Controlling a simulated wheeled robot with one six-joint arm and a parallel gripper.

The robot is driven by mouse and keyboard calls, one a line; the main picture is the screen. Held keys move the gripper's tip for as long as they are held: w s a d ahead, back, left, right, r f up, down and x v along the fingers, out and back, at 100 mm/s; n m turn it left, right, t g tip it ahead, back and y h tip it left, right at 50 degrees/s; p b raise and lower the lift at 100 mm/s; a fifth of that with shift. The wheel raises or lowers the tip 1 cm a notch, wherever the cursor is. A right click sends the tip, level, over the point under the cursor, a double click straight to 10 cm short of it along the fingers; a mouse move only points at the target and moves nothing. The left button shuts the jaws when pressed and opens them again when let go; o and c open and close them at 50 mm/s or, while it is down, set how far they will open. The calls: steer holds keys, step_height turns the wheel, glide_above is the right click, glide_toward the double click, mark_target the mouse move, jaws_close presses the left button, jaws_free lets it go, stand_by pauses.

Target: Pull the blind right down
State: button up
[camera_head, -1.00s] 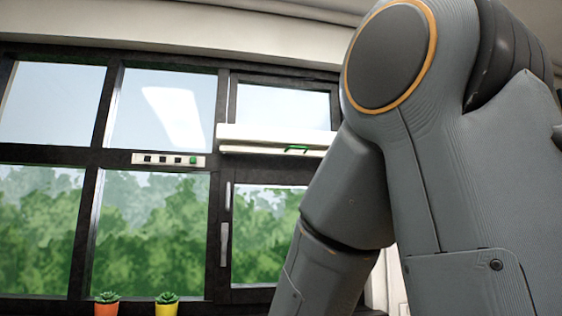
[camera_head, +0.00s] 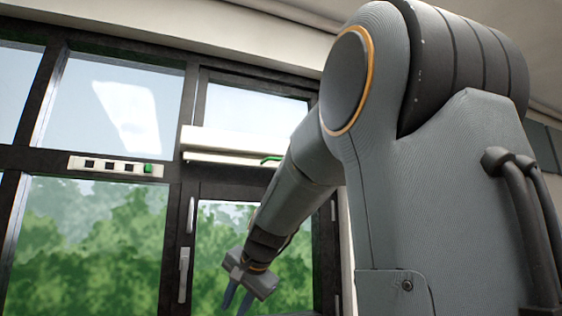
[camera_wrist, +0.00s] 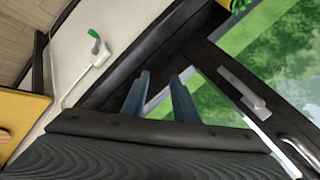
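The blind is rolled up in a white housing (camera_head: 225,140) across the upper part of the right-hand window, with a white bottom bar (camera_head: 222,160) just under it. A green pull handle (camera_head: 270,158) shows on the bar, partly hidden by my arm in the head view. My gripper (camera_head: 238,304) hangs below the bar, in front of the window pane, with its fingers apart and empty. In the wrist view, my gripper (camera_wrist: 162,82) also shows spread fingers with nothing between them. The blind cannot be made out in the wrist view.
A white switch strip (camera_head: 115,166) with a green button sits on the frame left of the blind. A window handle (camera_head: 184,274) is left of my gripper. The wrist view shows a white lever with a green end (camera_wrist: 94,42) and a yellow object (camera_wrist: 22,108).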

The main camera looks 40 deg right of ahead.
steer(key=s+d+r+m+t+h+p, duration=0.1)
steer(key=s+d+r+m+t, duration=0.3)
steer(key=r, duration=1)
steer(key=w+d+r+m+t+h+p, duration=0.15)
steer(key=d+r, duration=0.35)
steer(key=r, duration=0.9)
steer(key=s+d+r+m+t+h+p, duration=0.1)
steer(key=s+d+r+m+t, duration=0.3)
steer(key=r, duration=1.1)
steer(key=w, duration=0.3)
steer(key=w+d+f+g+p, duration=0.1)
steer(key=w, duration=0.2)
steer(key=w+d+f+n+g+p, duration=0.1)
steer(key=w, duration=0.1)
steer(key=shift+w+d+g, duration=0.25)
steer(key=shift+w, duration=0.15)
jaws_close()
